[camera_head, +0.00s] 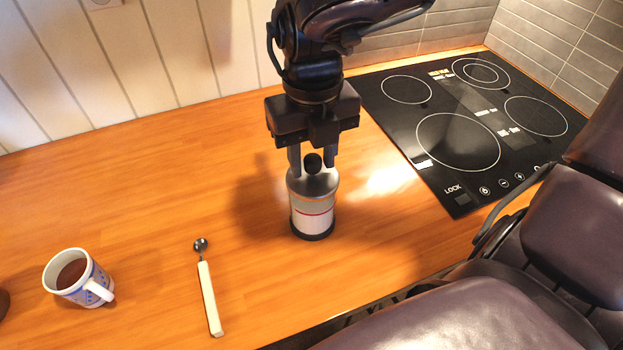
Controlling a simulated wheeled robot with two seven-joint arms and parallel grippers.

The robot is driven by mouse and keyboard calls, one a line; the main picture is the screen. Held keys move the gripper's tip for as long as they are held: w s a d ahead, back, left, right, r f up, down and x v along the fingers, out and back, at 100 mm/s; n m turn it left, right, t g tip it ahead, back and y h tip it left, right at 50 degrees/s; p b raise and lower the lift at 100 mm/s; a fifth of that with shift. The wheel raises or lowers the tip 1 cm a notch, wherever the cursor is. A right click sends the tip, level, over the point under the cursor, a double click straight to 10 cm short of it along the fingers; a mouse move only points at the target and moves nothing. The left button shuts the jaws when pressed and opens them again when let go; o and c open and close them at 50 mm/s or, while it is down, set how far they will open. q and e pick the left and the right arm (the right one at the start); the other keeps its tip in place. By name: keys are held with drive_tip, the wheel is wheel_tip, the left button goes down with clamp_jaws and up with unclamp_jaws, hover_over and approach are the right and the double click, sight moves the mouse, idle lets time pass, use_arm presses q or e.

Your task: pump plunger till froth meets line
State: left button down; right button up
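A cylindrical frother jug (313,222) stands upright on the wooden counter, with a metal lid, a red line around its body and a dark base. Below the red line the body looks white, and above it greyish; the exact froth level is too small to tell. The plunger's black knob (313,163) sits just above the lid. My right gripper (313,160) points down over the jug, one finger on each side of the knob. Small gaps show between fingers and knob, so it looks open. My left gripper is not in view.
A patterned mug (97,287) with brown contents stands at the lower left. A white-handled spoon (209,297) lies between mug and jug. A black cooktop (440,165) lies at the right, and a panelled wall (150,50) is behind. The left counter is mostly clear.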

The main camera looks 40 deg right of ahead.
drive_tip(key=o, duration=0.6)
drive_tip(key=shift+c, duration=0.2)
drive_tip(key=shift+r, duration=0.1)
wheel_tip(320, 180, up, 7)
drive_tip(key=p, duration=0.5)
drive_tip(key=shift+p, duration=0.35)
drive_tip(key=shift+s, duration=0.1)
